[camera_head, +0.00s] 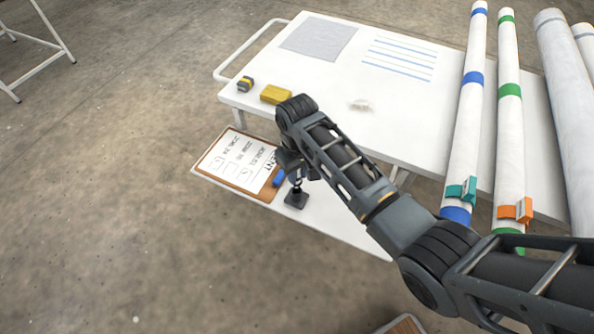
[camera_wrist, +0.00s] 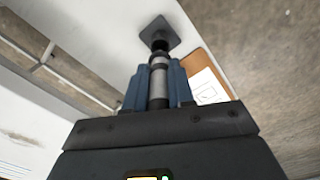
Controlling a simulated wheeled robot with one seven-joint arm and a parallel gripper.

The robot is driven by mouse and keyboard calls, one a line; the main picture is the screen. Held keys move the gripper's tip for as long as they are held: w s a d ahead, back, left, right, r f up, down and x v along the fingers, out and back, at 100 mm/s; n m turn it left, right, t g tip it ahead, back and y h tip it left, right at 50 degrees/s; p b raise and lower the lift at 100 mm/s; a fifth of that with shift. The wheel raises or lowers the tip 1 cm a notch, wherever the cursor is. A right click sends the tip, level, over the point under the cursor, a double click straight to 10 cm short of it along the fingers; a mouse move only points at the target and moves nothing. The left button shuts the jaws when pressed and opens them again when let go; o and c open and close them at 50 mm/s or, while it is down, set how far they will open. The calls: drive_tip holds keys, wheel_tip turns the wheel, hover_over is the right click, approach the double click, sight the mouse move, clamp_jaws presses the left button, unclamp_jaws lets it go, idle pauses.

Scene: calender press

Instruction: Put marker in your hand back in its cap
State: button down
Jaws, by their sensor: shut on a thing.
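My gripper (camera_wrist: 156,72) points down at the lower shelf, its two blue-grey fingers shut on a grey marker (camera_wrist: 158,82). In the head view my gripper (camera_head: 297,174) is partly hidden by my arm. A dark square stand (camera_wrist: 163,30) sits straight beyond the marker's end; it also shows in the head view (camera_head: 296,199), on the shelf under my gripper. A short black piece (camera_wrist: 160,46) lies between the grey marker body and the stand. I cannot tell whether it is the cap or the marker's tip, or whether the marker is inside the cap.
The white table (camera_head: 400,112) above holds a yellow block (camera_head: 275,94) and a black-yellow item (camera_head: 245,84). Long rolls (camera_head: 508,100) stand right.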

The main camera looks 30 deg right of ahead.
drive_tip(key=shift+f+b, duration=1.45)
drive_tip(key=shift+f, duration=0.75)
idle(0.5)
drive_tip(key=c, duration=0.9)
unclamp_jaws()
